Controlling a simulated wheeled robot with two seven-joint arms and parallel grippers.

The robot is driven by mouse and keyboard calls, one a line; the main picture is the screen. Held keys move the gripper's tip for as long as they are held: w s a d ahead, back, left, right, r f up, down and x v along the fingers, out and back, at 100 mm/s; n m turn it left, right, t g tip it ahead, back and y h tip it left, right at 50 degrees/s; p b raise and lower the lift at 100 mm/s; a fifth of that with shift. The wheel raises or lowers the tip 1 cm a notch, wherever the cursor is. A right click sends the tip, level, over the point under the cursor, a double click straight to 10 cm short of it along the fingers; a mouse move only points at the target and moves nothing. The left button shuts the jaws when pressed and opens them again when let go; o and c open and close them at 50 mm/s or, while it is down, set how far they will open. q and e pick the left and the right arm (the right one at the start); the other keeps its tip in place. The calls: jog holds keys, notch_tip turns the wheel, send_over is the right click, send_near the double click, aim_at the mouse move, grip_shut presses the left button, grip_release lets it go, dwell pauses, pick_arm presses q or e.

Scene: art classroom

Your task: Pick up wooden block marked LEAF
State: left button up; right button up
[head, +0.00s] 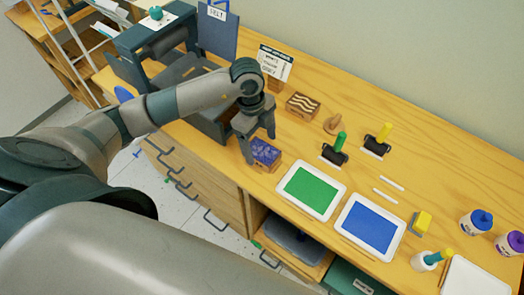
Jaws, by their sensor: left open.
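A wooden block with a purple, pale-patterned top (266,152) sits near the table's front edge; its pattern is too small to read as a leaf for sure. My left gripper (260,148) is open and points down at this block, its fingers just behind and beside it. I cannot tell whether they touch it. A second wooden block with wavy white lines on a brown top (302,105) stands farther back to the right. My right gripper is not in view.
A green tray (337,203) and a blue tray (400,239) lie right of the purple block. A wooden knob-like tool (333,124), green-handled roller (336,150) and yellow-handled roller (379,141) stand behind. A dark press (160,40) stands left. Paint jars (476,222) are far right.

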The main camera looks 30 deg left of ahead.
pick_arm(q)
jog(key=shift+d+f, duration=0.15)
jog(key=shift+f, duration=0.9)
jog(key=c, duration=1.3)
